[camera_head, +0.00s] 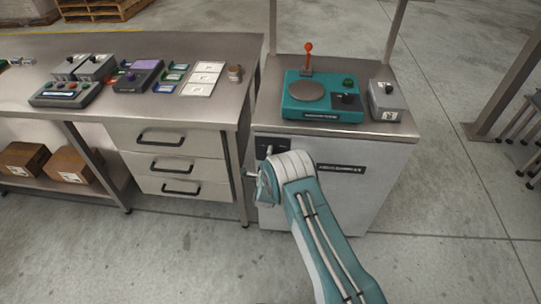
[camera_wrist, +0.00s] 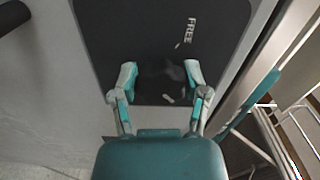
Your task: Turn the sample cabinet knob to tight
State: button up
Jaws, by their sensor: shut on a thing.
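The sample cabinet (camera_head: 370,185) is a light grey box with a metal top, and it stands right of the drawer bench. A black plate (camera_head: 270,146) is on its front, partly hidden by my arm. In the wrist view this plate (camera_wrist: 110,35) bears the word FREE, turned sideways, at the upper right. The dark knob (camera_wrist: 166,76) sits on the plate and blends into it, so its pointer angle is hard to tell. My gripper (camera_wrist: 161,77) has its two teal-and-grey fingers on either side of the knob, shut on it.
A teal weigher (camera_head: 322,100) with a red-topped lever and a small grey box (camera_head: 387,100) stand on the cabinet. The steel bench (camera_head: 215,60) at left has drawers with black handles.

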jog(key=shift+d+f+m, duration=0.15)
jog(key=shift+m, duration=1.25)
jog(key=shift+s+f+m, duration=0.1)
jog(key=shift+m, duration=0.2)
jog(key=o, duration=1.2)
jog(key=shift+d, duration=0.1)
jog(key=shift+c, duration=0.2)
jog(key=s, duration=1.1)
jog(key=shift+s+a, duration=0.35)
jog(key=shift+s, duration=0.05)
jog(key=shift+w, duration=0.1)
